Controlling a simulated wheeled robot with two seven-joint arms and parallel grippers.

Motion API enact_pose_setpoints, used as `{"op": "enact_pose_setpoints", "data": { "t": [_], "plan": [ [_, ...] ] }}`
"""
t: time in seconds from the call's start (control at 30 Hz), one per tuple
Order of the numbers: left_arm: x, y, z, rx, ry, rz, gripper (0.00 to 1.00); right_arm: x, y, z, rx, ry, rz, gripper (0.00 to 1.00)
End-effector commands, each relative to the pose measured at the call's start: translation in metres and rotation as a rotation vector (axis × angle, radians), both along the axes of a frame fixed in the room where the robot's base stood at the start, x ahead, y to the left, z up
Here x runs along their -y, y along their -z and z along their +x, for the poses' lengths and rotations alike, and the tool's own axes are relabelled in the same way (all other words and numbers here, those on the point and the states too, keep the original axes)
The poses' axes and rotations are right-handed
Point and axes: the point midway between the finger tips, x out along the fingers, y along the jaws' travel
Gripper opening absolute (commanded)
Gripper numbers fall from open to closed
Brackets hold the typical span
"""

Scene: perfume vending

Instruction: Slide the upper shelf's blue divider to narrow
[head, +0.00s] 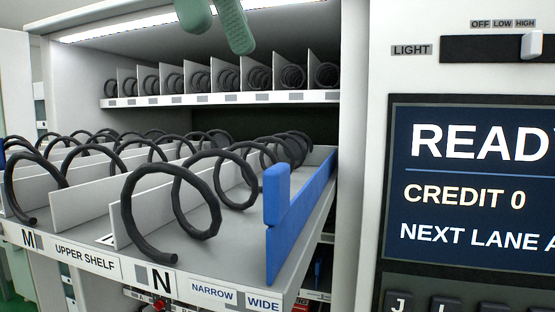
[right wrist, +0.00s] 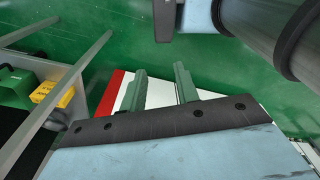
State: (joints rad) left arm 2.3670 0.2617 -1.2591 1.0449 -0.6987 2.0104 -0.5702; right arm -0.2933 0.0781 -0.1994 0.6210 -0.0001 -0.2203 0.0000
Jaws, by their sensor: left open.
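The blue divider (head: 305,217) stands upright along the right side of the upper shelf (head: 85,262), with a raised blue tab at its front end. Its front end is above the WIDE label (head: 263,303); the NARROW label (head: 213,293) is to the left. My left gripper (head: 217,22) is at the top of the head view, above and left of the divider, open and empty with its green fingers apart. My right gripper (right wrist: 160,85) shows in the right wrist view, its two green fingers apart with nothing between them, away from the divider.
A black spiral coil (head: 170,212) stands in the lane left of the divider, with more coils and grey dividers farther left. A second shelf (head: 220,98) with small coils is behind. A control panel (head: 470,190) is at the right.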

Motion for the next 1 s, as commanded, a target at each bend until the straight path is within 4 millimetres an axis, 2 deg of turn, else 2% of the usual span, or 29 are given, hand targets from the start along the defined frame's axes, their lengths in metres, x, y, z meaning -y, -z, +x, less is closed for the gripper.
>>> {"op": "enact_pose_setpoints", "data": {
  "t": [0.2, 0.37, 0.8, 1.0],
  "plan": [
    [0.006, 0.013, -0.002, -0.003, 0.005, 0.008, 0.53, 0.001, 0.001, -0.013, -0.019, 0.0, -0.002, 0.31],
    [0.01, 0.026, -0.004, -0.001, 0.004, -0.001, 0.53, 0.001, 0.001, -0.015, -0.022, -0.001, -0.002, 0.31],
    [0.039, 0.1, -0.014, 0.002, 0.002, 0.003, 0.53, 0.002, 0.003, -0.004, -0.005, -0.002, -0.002, 0.31],
    [0.046, 0.118, -0.016, 0.002, -0.001, 0.001, 0.53, 0.002, 0.0, -0.004, -0.005, -0.002, -0.002, 0.31]
  ]
}}
